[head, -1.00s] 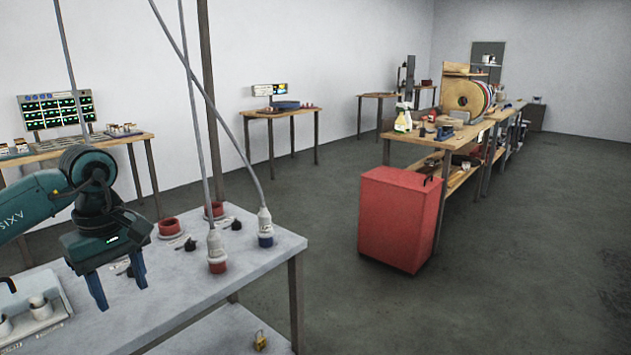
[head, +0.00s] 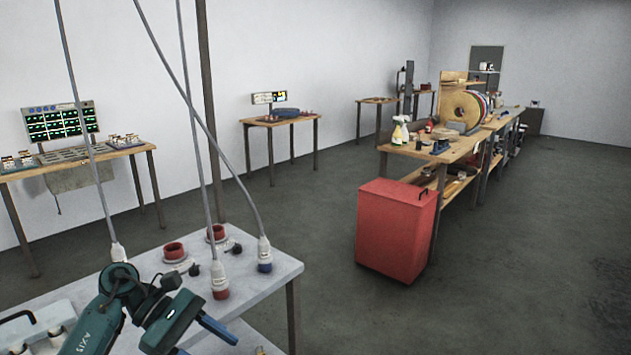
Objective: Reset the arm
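My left arm, teal and dark, comes in at the bottom left. My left gripper (head: 208,346) hangs at the front of the white table (head: 275,268), tilted toward the lower right. Its two blue fingers are apart and nothing shows between them, though the nearer finger is partly cut off by the bottom edge of the picture. My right gripper is not in view.
Cables hang down to a red-ended plug (head: 219,281), a blue-ended plug (head: 264,256) and a pale plug (head: 118,252). Red sockets (head: 174,252) stand behind.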

